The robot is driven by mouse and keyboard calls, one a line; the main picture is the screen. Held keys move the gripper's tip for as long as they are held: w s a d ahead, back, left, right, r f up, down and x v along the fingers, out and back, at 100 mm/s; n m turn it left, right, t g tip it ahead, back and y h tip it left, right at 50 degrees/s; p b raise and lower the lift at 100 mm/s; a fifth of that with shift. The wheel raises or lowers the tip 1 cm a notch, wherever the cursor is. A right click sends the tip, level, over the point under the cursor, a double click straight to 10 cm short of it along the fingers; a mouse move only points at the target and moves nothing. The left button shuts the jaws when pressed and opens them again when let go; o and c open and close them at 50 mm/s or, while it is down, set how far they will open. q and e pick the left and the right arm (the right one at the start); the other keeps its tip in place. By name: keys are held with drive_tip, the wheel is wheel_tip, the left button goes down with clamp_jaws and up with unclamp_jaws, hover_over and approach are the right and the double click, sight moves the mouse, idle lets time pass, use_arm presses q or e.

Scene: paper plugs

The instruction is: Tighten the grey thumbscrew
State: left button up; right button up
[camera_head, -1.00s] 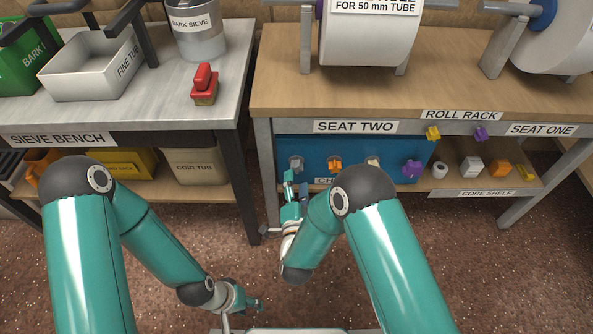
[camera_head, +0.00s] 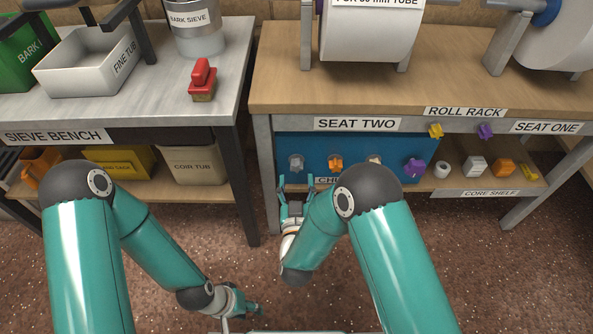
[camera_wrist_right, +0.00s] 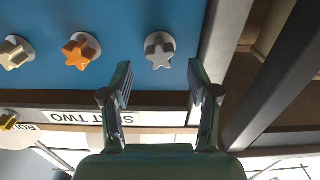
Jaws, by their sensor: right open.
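The grey thumbscrew (camera_head: 296,163) is a star-shaped knob at the left end of the row on the blue panel (camera_head: 352,150) under the SEAT TWO label. It also shows in the right wrist view (camera_wrist_right: 159,49), with its round base against the panel. My right gripper (camera_head: 296,187) is open and empty just in front of it. In the wrist view its two fingers (camera_wrist_right: 160,80) are spread to either side, and the thumbscrew shows between and beyond their tips, apart from them. My left gripper (camera_head: 254,309) hangs low over the floor; its fingers are too small to read.
An orange knob (camera_head: 335,164), a pale knob (camera_head: 374,162) and a purple knob (camera_head: 414,168) continue the row. A table leg (camera_head: 268,190) stands close left of the grey thumbscrew. Plugs lie on the core shelf (camera_head: 486,194) at right. The sieve bench (camera_head: 58,136) is at left.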

sight(297, 169)
idle(0.4)
drive_tip(key=shift+r, duration=0.1)
drive_tip(key=shift+w+b, duration=1)
drive_tip(key=shift+w, duration=1)
drive_tip(key=c, duration=1.1)
